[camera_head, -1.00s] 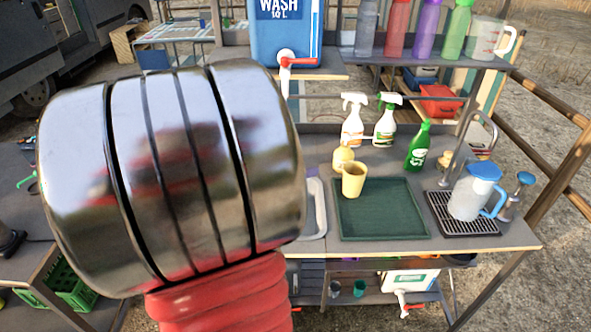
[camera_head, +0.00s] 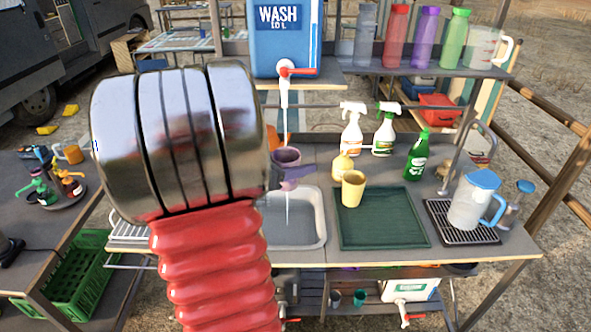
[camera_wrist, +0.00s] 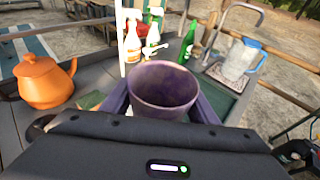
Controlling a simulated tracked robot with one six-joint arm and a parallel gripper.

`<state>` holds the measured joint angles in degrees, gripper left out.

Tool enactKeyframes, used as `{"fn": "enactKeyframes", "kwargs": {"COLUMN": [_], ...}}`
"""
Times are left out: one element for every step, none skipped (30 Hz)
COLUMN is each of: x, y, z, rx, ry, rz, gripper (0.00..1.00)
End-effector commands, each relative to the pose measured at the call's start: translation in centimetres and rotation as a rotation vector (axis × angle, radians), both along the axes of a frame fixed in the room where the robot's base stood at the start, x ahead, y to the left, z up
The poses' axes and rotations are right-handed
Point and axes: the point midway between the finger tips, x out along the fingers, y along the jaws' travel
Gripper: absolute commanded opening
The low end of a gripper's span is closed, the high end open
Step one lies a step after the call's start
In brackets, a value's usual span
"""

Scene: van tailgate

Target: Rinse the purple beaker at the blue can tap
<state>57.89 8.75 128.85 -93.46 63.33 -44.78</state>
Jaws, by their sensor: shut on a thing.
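The purple beaker (camera_head: 286,157) is above the grey sink basin (camera_head: 318,240) and below the tap (camera_head: 287,72) of the blue WASH can (camera_head: 268,35). My gripper (camera_wrist: 163,108) is shut on the beaker, its purple fingers on both sides. In the wrist view the beaker (camera_wrist: 163,90) is roughly upright, mouth up, and looks empty inside. A pale thin vertical streak, like running water, shows below the beaker in the head view. A pale vertical strip stands behind its left rim in the wrist view. The tap's red lever points right.
An orange teapot (camera_wrist: 46,82) is left in the wrist view.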

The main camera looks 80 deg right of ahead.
Motion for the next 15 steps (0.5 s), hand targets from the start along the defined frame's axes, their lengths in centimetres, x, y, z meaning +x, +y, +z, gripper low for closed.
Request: {"fn": "enactKeyframes", "kwargs": {"x": [0.1, 0.1, 0.2, 0.3, 0.3, 0.4, 0.4, 0.5, 0.5, 0.5, 0.6, 0.6, 0.7, 0.7, 0.8], "y": [-0.4, -0.6, -0.9, -1.1, -1.3, -1.5, -1.7, -1.9, -2.2, -2.4, -2.6, -2.9, -3.1, -3.3, -3.5], "z": [-0.1, -0.1, -0.2, -0.2, -0.3, -0.3, -0.4, -0.4, -0.5, -0.5, -0.6, -0.6, -0.7, -0.7, -0.7], "rx": [0.001, 0.000, 0.000, 0.000, 0.001, 0.001, 0.001, 0.001, 0.001, 0.001, 0.001, 0.001, 0.001, 0.000, 0.000], "ry": [0.001, 0.000, 0.000, 0.000, -0.001, 0.000, -0.001, -0.001, -0.001, -0.001, -0.001, -0.001, -0.001, 0.000, 0.000], "rz": [-0.001, 0.000, 0.000, 0.000, 0.000, 0.000, 0.000, 0.001, 0.000, 0.000, 0.000, 0.000, 0.000, 0.000, 0.000], "gripper": [0.32, 0.32, 0.32, 0.32, 0.32, 0.32, 0.32, 0.32, 0.32, 0.32, 0.32, 0.32, 0.32, 0.32, 0.32]}}
